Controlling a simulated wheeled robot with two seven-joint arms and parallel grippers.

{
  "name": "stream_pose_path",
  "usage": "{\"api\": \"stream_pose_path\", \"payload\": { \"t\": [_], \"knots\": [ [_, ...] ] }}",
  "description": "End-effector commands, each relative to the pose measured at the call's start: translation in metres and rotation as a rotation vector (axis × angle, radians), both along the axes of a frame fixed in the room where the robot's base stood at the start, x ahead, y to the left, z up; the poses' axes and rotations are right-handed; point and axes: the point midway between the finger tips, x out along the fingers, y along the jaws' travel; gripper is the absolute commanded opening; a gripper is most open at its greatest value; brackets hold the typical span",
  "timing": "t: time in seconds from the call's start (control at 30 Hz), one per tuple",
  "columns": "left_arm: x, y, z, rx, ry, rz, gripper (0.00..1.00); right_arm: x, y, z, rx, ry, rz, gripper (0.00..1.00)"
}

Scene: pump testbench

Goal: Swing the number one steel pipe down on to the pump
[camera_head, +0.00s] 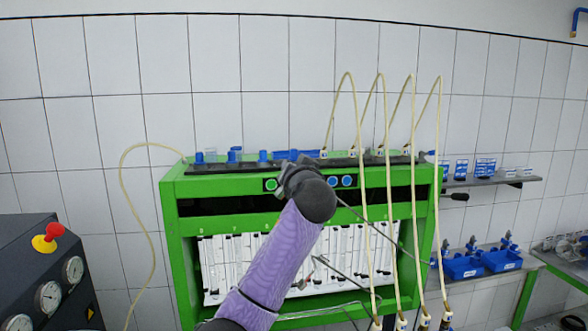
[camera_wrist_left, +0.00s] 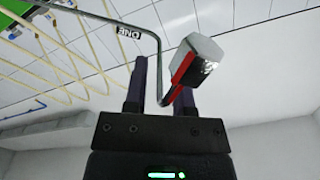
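The steel pipe with the tag ONE (camera_wrist_left: 128,30) shows in the left wrist view. It is thin and bent, and its lower part runs down into the gap between the fingers of my left gripper (camera_wrist_left: 160,78). The fingers stand apart, with the pipe between them; I see no firm grip. A grey-white block with a red and black side (camera_wrist_left: 197,62) sits by the right finger and partly overlaps it. In the head view my purple left arm reaches up before the bench, and its dark wrist (camera_head: 308,193) hides the fingers. The pump is not clearly visible. My right gripper is not in view.
The green test bench (camera_head: 174,235) stands against the tiled wall. Several cream hoses (camera_head: 388,180) hang down its right side. Thin rods (camera_head: 375,225) slant across its front. A dark gauge panel with a red knob (camera_head: 53,230) stands left. Blue bins (camera_head: 463,266) lie right.

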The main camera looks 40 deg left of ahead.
Motion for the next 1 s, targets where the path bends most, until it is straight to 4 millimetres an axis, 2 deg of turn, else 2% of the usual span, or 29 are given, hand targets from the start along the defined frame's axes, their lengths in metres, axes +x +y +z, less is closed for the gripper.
{"api": "stream_pose_path", "payload": {
  "t": [0.03,0.1,0.13,1.0],
  "knots": [
    [0.0,-0.0001,0.0,0.0,0.0,0.0,0.19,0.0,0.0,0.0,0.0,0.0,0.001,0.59],
    [0.0001,-0.0002,-0.0001,0.0,0.0,0.0,0.04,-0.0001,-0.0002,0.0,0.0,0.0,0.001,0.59],
    [0.0,-0.0003,-0.0001,0.0,0.0,0.0,0.0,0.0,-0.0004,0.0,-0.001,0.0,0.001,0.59],
    [0.0001,-0.0005,-0.0003,-0.001,0.001,0.0,0.0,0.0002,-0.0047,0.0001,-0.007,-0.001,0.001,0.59]
  ]
}}
